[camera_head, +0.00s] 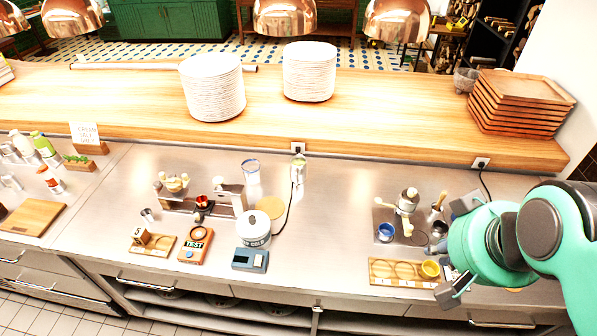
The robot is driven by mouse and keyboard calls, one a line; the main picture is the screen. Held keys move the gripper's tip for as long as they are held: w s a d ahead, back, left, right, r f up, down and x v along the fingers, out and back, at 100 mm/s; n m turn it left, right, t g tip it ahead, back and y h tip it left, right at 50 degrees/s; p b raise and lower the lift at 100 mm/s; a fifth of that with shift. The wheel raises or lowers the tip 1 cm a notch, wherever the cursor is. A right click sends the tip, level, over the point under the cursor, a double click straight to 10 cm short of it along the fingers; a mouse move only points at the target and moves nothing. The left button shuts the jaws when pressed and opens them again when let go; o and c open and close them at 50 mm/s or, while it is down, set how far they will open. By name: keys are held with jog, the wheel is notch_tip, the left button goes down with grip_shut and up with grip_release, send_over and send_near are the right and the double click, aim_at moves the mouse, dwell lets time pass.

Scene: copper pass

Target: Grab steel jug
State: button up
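A small steel vessel (440,229), which looks like the steel jug, stands on the steel counter at the right, just left of my teal wrist. It is small in the picture, and my wrist hides part of the area beside it. My gripper (447,250) is at the right over the counter, close to the vessel. Its two dark fingers show wide apart, one above and one below the wrist. I see nothing held between them. I cannot tell whether a finger touches the vessel.
A blue cup (386,232), a grinder-like device (407,203) and a wooden holder (395,271) with a yellow cup (430,268) stand left of my gripper. A wooden ledge (400,125) with plates and trays runs behind. The counter's middle has free room.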

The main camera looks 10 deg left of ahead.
dwell(0.3)
jog(key=w+a+f+m+g+y, duration=0.1)
jog(key=w+a+f+m+y, duration=0.2)
jog(key=w, duration=0.5)
jog(key=w+a+m+g+p, duration=0.1)
jog(key=w+a+m, duration=0.2)
jog(key=w+a, duration=0.4)
jog(key=w+a+f+m+g+y, duration=0.1)
jog(key=w+a+f+m+y, duration=0.15)
jog(key=w, duration=0.65)
jog(key=w+a+f+m+y, duration=0.1)
jog(key=w+a+f+m, duration=0.4)
jog(key=w+f, duration=0.4)
jog(key=w+a+f+m+y, duration=0.2)
jog(key=w+a+f+m, duration=0.2)
jog(key=w+f, duration=0.6)
jog(key=shift+w+a+m+p, duration=0.4)
jog(key=shift+w+m, duration=0.5)
jog(key=shift+m, duration=0.35)
jog(key=shift+a+f, duration=0.1)
jog(key=shift+b+x, duration=0.6)
jog(key=shift+x, duration=3.5)
jog(key=shift+s+a, duration=0.15)
jog(key=shift+a, duration=0.05)
